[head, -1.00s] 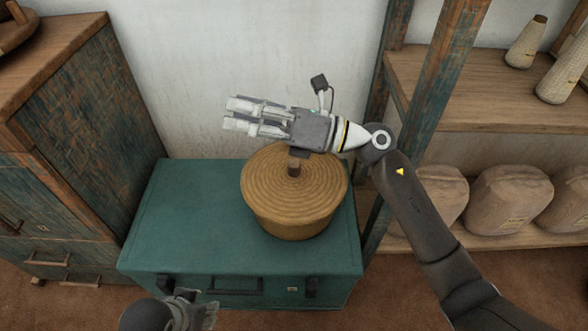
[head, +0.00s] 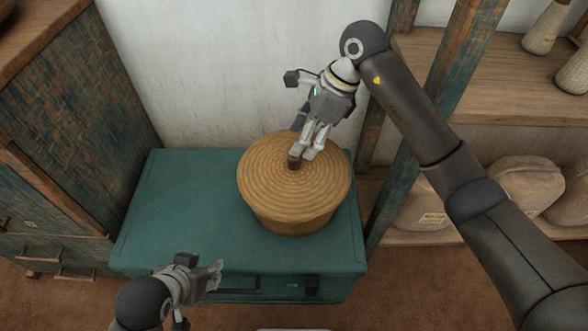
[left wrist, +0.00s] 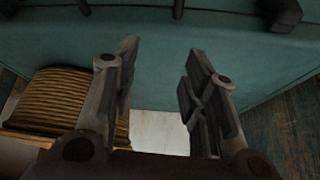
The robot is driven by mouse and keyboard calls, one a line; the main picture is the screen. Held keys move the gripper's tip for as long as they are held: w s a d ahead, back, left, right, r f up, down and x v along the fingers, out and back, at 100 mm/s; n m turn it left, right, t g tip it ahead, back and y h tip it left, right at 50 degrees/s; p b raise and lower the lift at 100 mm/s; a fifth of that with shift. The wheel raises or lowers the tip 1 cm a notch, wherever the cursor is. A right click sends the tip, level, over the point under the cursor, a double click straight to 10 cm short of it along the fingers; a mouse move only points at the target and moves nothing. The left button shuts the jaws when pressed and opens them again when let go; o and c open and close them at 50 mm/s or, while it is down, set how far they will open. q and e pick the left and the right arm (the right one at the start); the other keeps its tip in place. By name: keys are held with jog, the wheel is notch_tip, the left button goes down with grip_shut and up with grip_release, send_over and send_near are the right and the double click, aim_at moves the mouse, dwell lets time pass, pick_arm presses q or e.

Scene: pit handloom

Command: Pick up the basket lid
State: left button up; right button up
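The round woven basket (head: 292,213) stands on a teal chest, with its coiled lid (head: 262,170) on top. A dark brown knob (head: 294,163) rises from the lid's middle. My right gripper (head: 305,154) points down at the lid from behind, its fingertips beside the knob. A narrow gap shows between its fingers, and the knob does not look held. My left gripper (head: 217,274) is low in front of the chest, apart from the basket. In the left wrist view, my left gripper (left wrist: 160,75) is open and empty, and the ribbed basket (left wrist: 65,103) shows at left.
The teal chest (head: 180,210) has free top left of the basket. A worn wooden cabinet (head: 85,130) stands at left, and a shelf with a post (head: 470,65) at right holds cones (head: 545,28) and wrapped bundles (head: 525,185). A pale wall is behind.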

aim_at(294, 164)
jog(key=shift+x, duration=0.85)
jog(key=x, duration=0.1)
jog(key=b+x, duration=0.1)
jog(key=x, duration=0.2)
jog(key=shift+s+f, duration=0.2)
jog(key=shift+s, duration=0.05)
jog(key=shift+a+f, duration=0.15)
jog(key=shift+f, duration=0.05)
pick_arm(q)
jog(key=w+d+r+t+h, duration=0.1)
jog(key=w+d+r+t, duration=0.1)
jog(key=w+r+t, duration=0.2)
jog(key=w, duration=0.2)
jog(key=shift+w+d, duration=0.2)
jog(key=shift+w, duration=0.2)
pick_arm(e)
grip_shut()
